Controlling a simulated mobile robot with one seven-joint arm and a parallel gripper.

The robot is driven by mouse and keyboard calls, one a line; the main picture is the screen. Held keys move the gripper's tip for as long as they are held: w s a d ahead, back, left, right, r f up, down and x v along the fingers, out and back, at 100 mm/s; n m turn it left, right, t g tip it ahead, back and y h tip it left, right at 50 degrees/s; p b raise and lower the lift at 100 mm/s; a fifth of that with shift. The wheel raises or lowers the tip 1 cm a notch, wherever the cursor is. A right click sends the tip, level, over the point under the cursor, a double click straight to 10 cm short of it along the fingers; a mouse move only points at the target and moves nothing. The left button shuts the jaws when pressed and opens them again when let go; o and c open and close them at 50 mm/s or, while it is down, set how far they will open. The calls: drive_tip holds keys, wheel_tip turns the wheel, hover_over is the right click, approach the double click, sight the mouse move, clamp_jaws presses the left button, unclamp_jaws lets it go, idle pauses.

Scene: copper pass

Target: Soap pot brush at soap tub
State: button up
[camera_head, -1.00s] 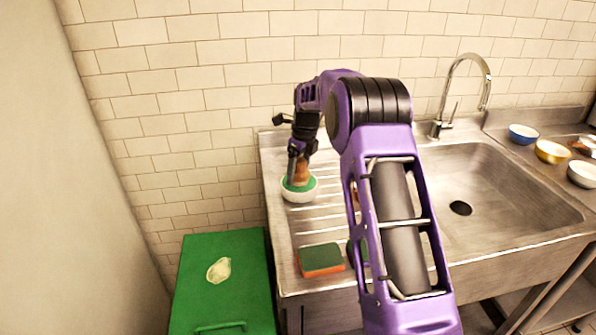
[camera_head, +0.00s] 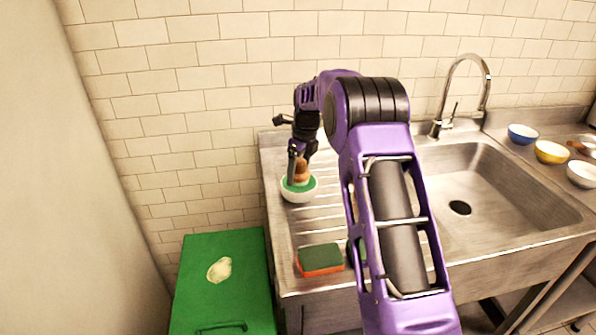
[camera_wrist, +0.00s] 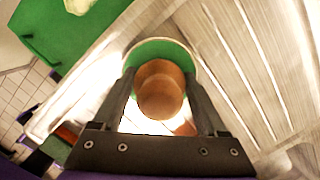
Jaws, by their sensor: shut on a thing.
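My gripper (camera_head: 298,160) points down over the left end of the drainboard. Its two fingers are shut on the wooden pot brush (camera_head: 301,170), whose brown round top shows between them in the wrist view (camera_wrist: 160,90). The brush stands in the soap tub (camera_head: 299,194), a white round bowl with green inside. The tub also shows in the wrist view, its green inner edge (camera_wrist: 156,47) behind the brush. The brush's lower end is hidden inside the tub.
A green and orange sponge (camera_head: 320,259) lies at the drainboard's front. The sink basin (camera_head: 490,190) and tap (camera_head: 462,90) are to the right, with several bowls (camera_head: 551,152) beyond. A green bin lid (camera_head: 245,275) with a pale scrap is at lower left.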

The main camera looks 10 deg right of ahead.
drive_tip(key=shift+f, duration=0.1)
idle(0.3)
drive_tip(key=shift+r+p, duration=0.75)
drive_tip(key=shift+r, duration=2.8)
